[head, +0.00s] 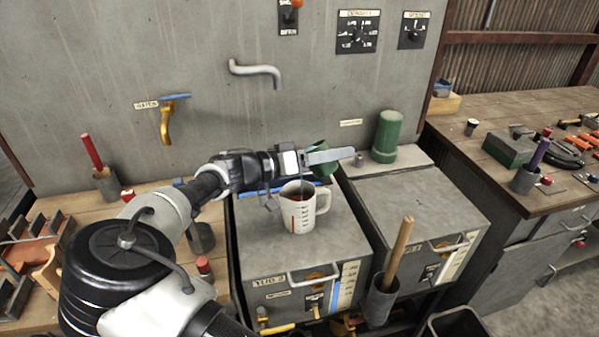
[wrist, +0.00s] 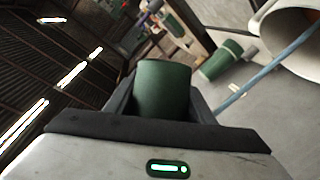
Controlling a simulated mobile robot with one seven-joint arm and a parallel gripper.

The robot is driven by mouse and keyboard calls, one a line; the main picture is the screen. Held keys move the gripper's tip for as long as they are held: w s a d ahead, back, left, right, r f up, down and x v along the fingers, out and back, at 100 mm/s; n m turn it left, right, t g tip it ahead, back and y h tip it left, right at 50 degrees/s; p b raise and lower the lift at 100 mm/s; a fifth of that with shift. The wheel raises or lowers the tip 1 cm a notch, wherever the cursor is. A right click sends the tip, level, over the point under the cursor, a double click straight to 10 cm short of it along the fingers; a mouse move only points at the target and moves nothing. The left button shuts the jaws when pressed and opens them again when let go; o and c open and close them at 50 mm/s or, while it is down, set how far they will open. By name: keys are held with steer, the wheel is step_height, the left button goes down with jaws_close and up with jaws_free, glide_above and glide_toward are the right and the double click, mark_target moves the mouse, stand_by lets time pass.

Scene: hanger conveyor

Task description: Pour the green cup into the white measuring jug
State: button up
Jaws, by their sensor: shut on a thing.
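The green cup (head: 318,171) is held in my gripper (head: 316,158), tilted, above and slightly right of the white measuring jug's rim. My gripper partly hides it in the head view. In the wrist view the cup (wrist: 163,92) sits between the two dark fingers, which are shut on it. The white measuring jug (head: 298,215) stands upright on a grey box, handle to the right, with red marks on its side. Its open mouth shows at the upper right of the wrist view (wrist: 295,40).
The jug stands on a grey metal box (head: 262,248). A similar box (head: 420,210) is to the right, with a green cylinder (head: 387,135) behind it. A wooden-handled tool stands in a dark holder (head: 380,302) in front. A grey panel (head: 220,90) with pipes rises behind.

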steer(key=shift+r+n+h, duration=0.15)
steer(key=shift+n+h, duration=0.25)
steer(key=shift+h, duration=0.1)
stand_by(0.5)
steer(key=shift+r+n, duration=0.1)
steer(key=shift+n, duration=0.5)
steer(key=shift+a+r+n+t+h, duration=0.1)
steer(key=shift+n+t+h, duration=0.3)
steer(key=shift+n+t, duration=0.1)
stand_by(0.3)
steer(key=shift+w+n+h, duration=0.1)
steer(key=shift+n+h, duration=0.2)
steer(key=shift+n, duration=0.3)
